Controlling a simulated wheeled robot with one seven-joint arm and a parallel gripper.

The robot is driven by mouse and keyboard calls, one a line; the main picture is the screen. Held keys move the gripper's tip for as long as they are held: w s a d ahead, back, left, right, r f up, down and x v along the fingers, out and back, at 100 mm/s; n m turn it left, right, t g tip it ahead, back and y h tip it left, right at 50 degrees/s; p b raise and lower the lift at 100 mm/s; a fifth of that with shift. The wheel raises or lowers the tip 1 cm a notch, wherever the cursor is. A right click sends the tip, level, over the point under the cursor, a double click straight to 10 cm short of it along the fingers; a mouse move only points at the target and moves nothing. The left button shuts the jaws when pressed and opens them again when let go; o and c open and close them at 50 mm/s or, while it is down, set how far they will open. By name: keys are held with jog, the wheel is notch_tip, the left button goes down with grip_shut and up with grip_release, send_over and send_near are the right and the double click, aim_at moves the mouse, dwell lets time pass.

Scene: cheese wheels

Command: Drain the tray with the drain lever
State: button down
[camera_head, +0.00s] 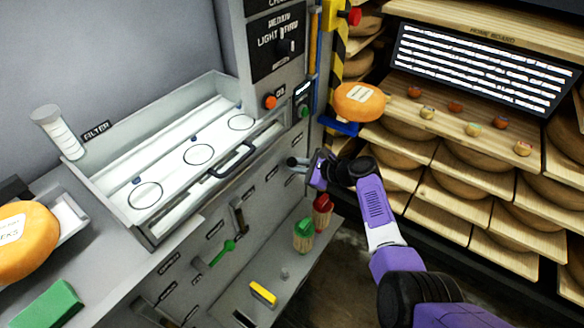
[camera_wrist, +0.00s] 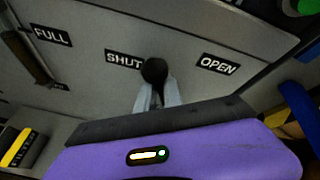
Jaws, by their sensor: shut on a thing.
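The drain lever's dark round knob (camera_wrist: 154,70) shows in the wrist view, between the SHUT label (camera_wrist: 124,59) and the OPEN label (camera_wrist: 218,65), nearer SHUT. My gripper (camera_wrist: 157,97) is shut on the lever, its pale fingers just below the knob. In the head view my gripper (camera_head: 298,164) is at the right end of the cabinet front, below the tray. The long metal tray (camera_head: 185,214) has a pale bottom with three dark ring outlines and a black front handle (camera_head: 232,160).
A brown handle (camera_head: 237,215) and a green-handled tool (camera_head: 222,252) are on the cabinet front to the left. Red (camera_head: 322,212) and green (camera_head: 303,236) brushes stand on the low ledge. Cheese shelves (camera_head: 455,190) fill the right. An orange cheese wheel (camera_head: 360,101) is behind my gripper.

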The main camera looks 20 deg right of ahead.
jog(key=shift+w+d+r+m+g+y+b, duration=0.1)
jog(key=shift+w+d+m+g+y+b, duration=0.25)
jog(key=shift+m, duration=0.2)
jog(key=shift+w+d+r+m+g+y+b, duration=0.15)
jog(key=shift+d+m+y+b, duration=0.15)
jog(key=shift+m+y, duration=0.2)
jog(key=c, duration=1.5)
grip_release()
jog(key=p+v, duration=0.1)
jog(key=v, duration=0.7)
jog(key=shift+p, duration=0.4)
